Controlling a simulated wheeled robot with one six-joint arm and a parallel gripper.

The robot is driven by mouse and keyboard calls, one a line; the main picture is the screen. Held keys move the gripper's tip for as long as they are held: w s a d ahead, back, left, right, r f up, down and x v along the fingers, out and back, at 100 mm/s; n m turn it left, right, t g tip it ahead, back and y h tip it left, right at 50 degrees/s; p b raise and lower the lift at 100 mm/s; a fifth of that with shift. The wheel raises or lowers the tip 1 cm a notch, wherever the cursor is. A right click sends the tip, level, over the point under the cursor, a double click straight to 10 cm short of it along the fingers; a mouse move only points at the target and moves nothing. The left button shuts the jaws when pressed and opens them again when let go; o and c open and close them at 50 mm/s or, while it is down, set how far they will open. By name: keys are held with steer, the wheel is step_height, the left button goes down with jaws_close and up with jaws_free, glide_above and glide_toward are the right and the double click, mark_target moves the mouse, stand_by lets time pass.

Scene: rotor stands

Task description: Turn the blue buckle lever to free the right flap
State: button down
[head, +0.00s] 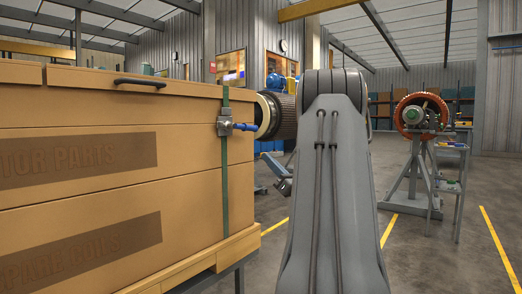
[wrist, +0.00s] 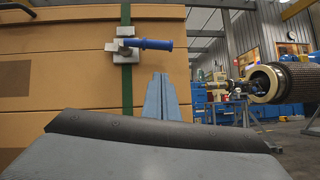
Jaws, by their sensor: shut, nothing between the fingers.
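A wooden crate (head: 100,185) fills the left of the head view. Its right lid flap (head: 180,90) lies flat and has a dark handle. A green strap (head: 225,190) runs down the crate near its right corner. On it is a metal buckle (head: 224,122) with a blue lever (head: 243,127) pointing right, roughly level. In the wrist view the lever (wrist: 150,44) also sticks out to the right from the buckle (wrist: 123,44). My gripper (wrist: 160,80) is shut and empty, below the lever and apart from it in the picture. In the head view my arm partly hides the gripper (head: 275,168).
A large cylindrical rotor (head: 283,115) is behind the crate's right edge, partly behind my arm. A stand with an orange ring (head: 420,114) is at the right. The floor between, marked with yellow lines, is open.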

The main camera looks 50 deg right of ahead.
steer(key=shift+v, duration=1.55)
steer(key=shift+d, duration=0.1)
